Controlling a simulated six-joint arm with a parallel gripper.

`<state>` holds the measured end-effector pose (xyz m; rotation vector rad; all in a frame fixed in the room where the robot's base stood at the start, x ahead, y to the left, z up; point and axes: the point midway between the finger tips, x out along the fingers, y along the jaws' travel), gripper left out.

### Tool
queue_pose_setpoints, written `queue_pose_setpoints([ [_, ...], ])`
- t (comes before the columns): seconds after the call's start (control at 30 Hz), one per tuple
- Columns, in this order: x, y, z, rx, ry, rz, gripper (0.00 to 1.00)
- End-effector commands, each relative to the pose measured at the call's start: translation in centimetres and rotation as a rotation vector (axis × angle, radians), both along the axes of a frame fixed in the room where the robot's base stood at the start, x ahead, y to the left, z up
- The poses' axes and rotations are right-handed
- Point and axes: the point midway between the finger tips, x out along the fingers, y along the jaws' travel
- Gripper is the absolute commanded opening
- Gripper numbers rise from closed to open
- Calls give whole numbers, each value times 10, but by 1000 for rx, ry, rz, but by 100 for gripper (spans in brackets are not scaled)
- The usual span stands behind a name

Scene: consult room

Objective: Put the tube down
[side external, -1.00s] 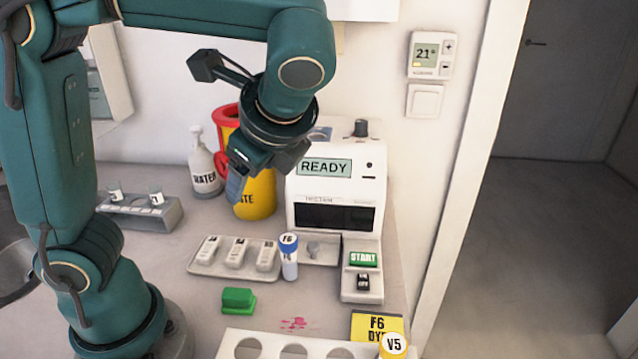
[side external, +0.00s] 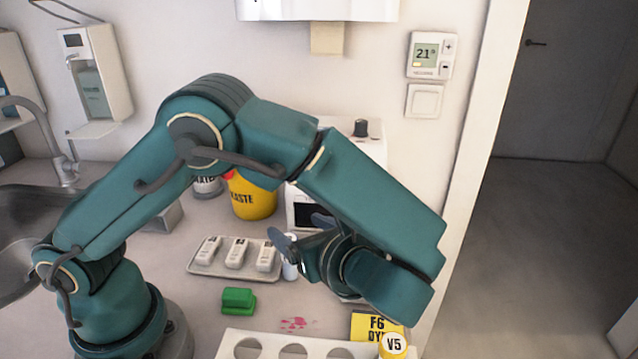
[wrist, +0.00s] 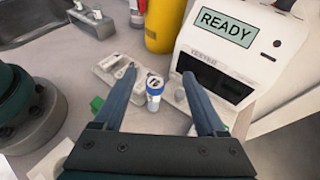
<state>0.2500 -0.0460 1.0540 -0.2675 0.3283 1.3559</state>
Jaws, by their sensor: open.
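A white tube with a blue cap stands upright on the counter, beside the cartridge tray and in front of the analyser. In the side view my gripper hides its cap and only part of the white body (side external: 290,270) shows. In the wrist view the tube (wrist: 154,92) shows between my two fingers, with a gap on each side. My gripper (side external: 301,231) is open and empty, tilted at the tube from the right; its fingers also show in the wrist view (wrist: 159,74). A yellow-capped V5 tube (side external: 393,345) is at the front right.
The white analyser (wrist: 214,62) reads READY. The cartridge tray (side external: 195,268), a green block (side external: 238,300), a pink spill (side external: 293,323) and a white rack with empty holes (side external: 232,336) are near. A yellow waste bin (side external: 250,200) stands behind, and a yellow card (side external: 370,324) lies at the front.

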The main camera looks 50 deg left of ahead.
Motion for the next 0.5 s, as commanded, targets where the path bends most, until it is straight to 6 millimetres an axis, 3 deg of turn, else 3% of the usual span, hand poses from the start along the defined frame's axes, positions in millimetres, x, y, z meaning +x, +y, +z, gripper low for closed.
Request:
queue_pose_setpoints([
  [0.1,-1,1,-23,5,5,1,74],
  [0.2,0,1,-35,2,3,2,74],
  [0.5,3,25,-47,-1,0,4,74],
])
